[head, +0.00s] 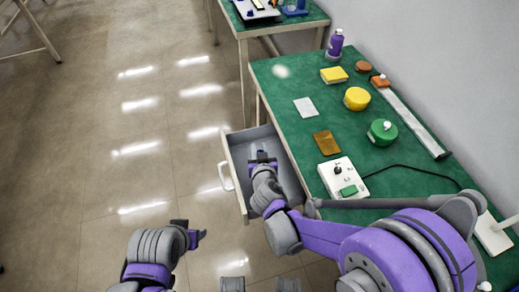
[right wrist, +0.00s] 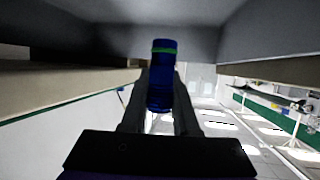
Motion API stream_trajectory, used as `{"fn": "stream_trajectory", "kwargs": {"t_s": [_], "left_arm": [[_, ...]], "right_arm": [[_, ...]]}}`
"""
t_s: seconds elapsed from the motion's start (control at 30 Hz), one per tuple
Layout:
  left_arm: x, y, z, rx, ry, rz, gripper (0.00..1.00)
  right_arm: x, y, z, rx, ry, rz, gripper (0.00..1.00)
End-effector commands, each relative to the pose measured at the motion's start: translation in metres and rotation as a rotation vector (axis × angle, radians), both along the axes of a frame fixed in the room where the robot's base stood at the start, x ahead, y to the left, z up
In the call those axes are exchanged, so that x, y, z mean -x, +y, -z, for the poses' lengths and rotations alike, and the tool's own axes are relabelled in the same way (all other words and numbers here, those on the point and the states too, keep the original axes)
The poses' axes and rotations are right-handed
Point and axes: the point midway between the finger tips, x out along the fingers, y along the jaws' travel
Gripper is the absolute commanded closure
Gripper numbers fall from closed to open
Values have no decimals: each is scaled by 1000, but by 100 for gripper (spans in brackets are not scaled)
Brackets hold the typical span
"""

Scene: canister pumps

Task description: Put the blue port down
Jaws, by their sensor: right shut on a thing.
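The blue port (right wrist: 161,80) is a dark blue cylinder with a green band near its top in the right wrist view. My right gripper (right wrist: 160,100) is shut on it, with one finger on each side. In the head view my right gripper (head: 262,161) reaches into the open grey drawer (head: 232,160), and a bit of blue shows at its tip. I cannot tell whether the port touches the drawer floor. My left gripper (head: 190,232) is away from the table, over the floor at the lower middle; its finger gap is unclear.
The green table (head: 290,95) carries a white control box (head: 343,178), a brown pad (head: 326,143), a white card (head: 305,107), yellow and green round parts and a purple bottle (head: 335,43). A rail (head: 412,122) lies along the back. Floor left of the drawer is clear.

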Motion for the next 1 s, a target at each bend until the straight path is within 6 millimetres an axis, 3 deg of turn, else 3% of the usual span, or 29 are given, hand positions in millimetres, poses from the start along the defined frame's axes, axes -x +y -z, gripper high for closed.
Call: {"fn": "stream_trajectory", "kwargs": {"t_s": [0.67, 0.7, 0.8, 0.87, 1.0], "left_arm": [[0, 0, 7, 0, 2, 0, 46], [0, 0, 7, 0, 2, 0, 46], [0, 0, 7, 0, 2, 0, 46], [0, 0, 7, 0, 2, 0, 46], [0, 0, 7, 0, 2, 0, 46]], "right_arm": [[0, 0, 11, 0, 0, 0, 100], [0, 0, 11, 0, 0, 0, 66], [0, 0, 10, 0, 0, 0, 48], [0, 0, 10, 0, 0, 0, 42], [0, 0, 10, 0, 0, 0, 42]]}}
